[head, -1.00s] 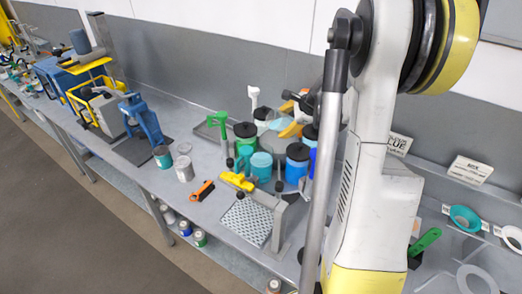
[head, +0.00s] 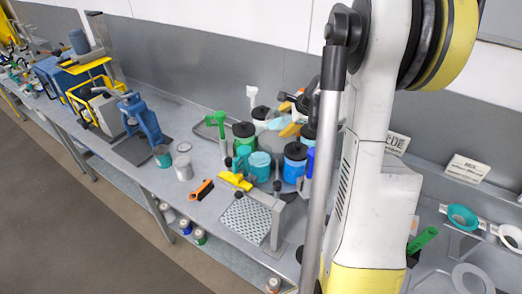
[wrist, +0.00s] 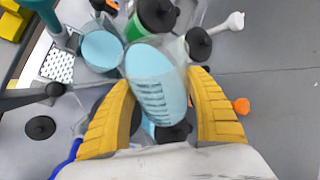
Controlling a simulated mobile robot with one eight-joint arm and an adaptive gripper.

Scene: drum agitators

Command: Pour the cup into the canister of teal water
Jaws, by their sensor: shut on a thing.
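My gripper (wrist: 165,108) has yellow fingers closed on both sides of a clear graduated cup (wrist: 155,88) with pale blue contents. In the head view, my gripper (head: 291,129) and the cup (head: 277,124) are partly hidden among the canisters and my arm. The cup looks tilted. An open teal canister (head: 260,167) stands on the bench, in front and to the left of the cup. In the wrist view, its round pale teal surface (wrist: 102,50) lies just left of the cup's upper end. I cannot tell whether any liquid is flowing.
A green canister with a black lid (head: 243,138) and a blue one with a black lid (head: 295,162) stand close to the teal canister. A perforated plate (head: 246,221) lies in front. A yellow tool (head: 237,180) lies beside it.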

